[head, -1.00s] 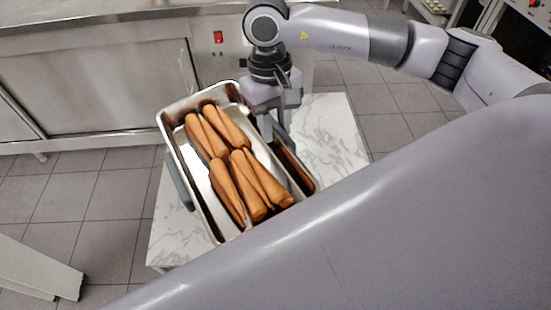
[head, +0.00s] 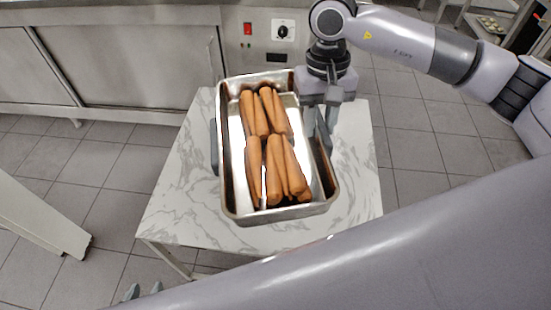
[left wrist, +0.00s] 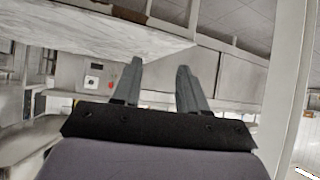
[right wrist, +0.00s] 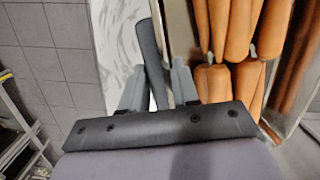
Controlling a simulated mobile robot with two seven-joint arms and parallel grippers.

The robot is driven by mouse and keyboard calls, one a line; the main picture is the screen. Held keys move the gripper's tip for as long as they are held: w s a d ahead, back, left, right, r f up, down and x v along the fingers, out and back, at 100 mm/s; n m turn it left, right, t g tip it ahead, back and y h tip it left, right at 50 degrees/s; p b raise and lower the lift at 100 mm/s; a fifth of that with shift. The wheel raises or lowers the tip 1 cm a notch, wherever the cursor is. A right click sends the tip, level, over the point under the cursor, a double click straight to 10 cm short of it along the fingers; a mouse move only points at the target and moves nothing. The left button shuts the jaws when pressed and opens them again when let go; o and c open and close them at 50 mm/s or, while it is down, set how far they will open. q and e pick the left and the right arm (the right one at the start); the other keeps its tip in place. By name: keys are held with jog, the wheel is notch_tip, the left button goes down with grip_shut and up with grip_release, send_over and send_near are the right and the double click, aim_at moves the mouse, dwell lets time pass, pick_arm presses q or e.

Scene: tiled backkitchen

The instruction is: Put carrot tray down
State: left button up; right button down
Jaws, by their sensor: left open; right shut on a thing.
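The carrot tray (head: 230,190) is a deep metal pan with several orange carrots (head: 265,150) lying in two rows. It is over the white marble-topped table (head: 185,200); I cannot tell whether its bottom touches the top. A grey handle (head: 214,145) shows on its left side. My right gripper (head: 319,120) is at the tray's right side, shut on the other handle. In the right wrist view that grey handle (right wrist: 150,55) passes between the fingers. My left gripper (head: 144,291) is open and empty, low at the picture's bottom left, apart from the tray.
Steel cabinets (head: 130,65) with a red switch (head: 248,29) and a dial stand behind the table. Bare marble shows left of and below the tray. A pale panel (head: 40,215) stands on the floor at the left. Tiled floor (head: 430,190) is open at the right.

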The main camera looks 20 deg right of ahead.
jog(key=w+d+f+m+t+y+b, duration=0.15)
jog(key=w+d+f+m+b, duration=0.25)
jog(key=w+f+m+b, duration=0.5)
jog(key=s+f+m, duration=0.1)
jog(key=f, duration=0.5)
jog(key=s+f+m+b, duration=0.1)
jog(key=f, duration=0.5)
jog(key=s+f+m+b, duration=0.1)
jog(key=f, duration=0.5)
jog(key=shift+s+d+f, duration=0.1)
jog(key=shift+s+f, duration=0.05)
jog(key=shift+f, duration=0.2)
jog(key=shift+f, duration=0.1)
jog(key=c, duration=1.2)
grip_release()
jog(key=shift+s+f+b, duration=0.1)
jog(key=shift+f+b, duration=0.05)
jog(key=shift+b, duration=0.15)
jog(key=o, duration=0.4)
